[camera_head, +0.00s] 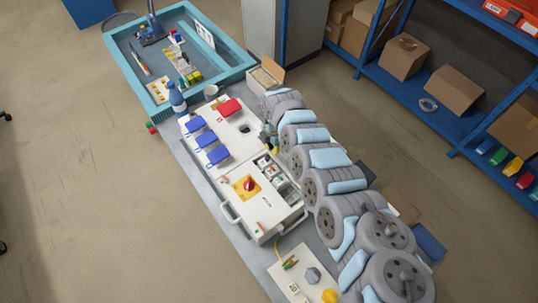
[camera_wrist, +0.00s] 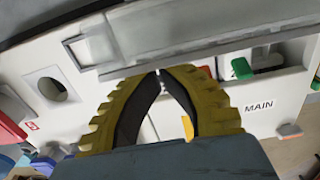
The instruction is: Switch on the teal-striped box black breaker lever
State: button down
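A white box with a row of breakers (camera_head: 271,170) in an open recess and a red rotary switch on a yellow plate (camera_head: 247,186) stands mid-bench. In the wrist view its white face (camera_wrist: 282,88) carries the word MAIN, and a green lever (camera_wrist: 241,68) shows in the recess. I cannot make out a teal stripe or clearly pick out a black lever; part of the recess is behind my fingers. My gripper (camera_wrist: 160,73) has yellow ribbed fingers with dark inner pads. Its tips meet by the recess edge, with nothing seen between them. In the head view my gripper (camera_head: 271,147) is at the recess's far end.
A neighbouring white box has several blue covers (camera_head: 207,139) and a red cover (camera_head: 230,107). A blue bottle (camera_head: 177,99) and a cup (camera_head: 211,91) stand beyond. A teal-rimmed tray (camera_head: 155,101) holds small parts. A yellow knob (camera_head: 330,296) is on the nearer panel.

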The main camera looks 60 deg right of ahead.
aim_at(273, 156)
jog(key=shift+f+b, duration=0.85)
jog(key=shift+f, duration=0.8)
jog(key=shift+a+r, duration=0.1)
jog(key=shift+w+a+p, duration=0.15)
jog(key=shift+p, duration=0.25)
jog(key=shift+w+a+p, duration=0.2)
jog(key=shift+a+p, duration=0.1)
jog(key=shift+a, duration=0.1)
jog(key=r+p, duration=0.1)
jog(key=r, duration=0.1)
jog(key=r+p, duration=0.4)
jog(key=shift+s+d, duration=0.2)
jog(key=shift+d, duration=0.2)
jog(key=shift+f, duration=0.1)
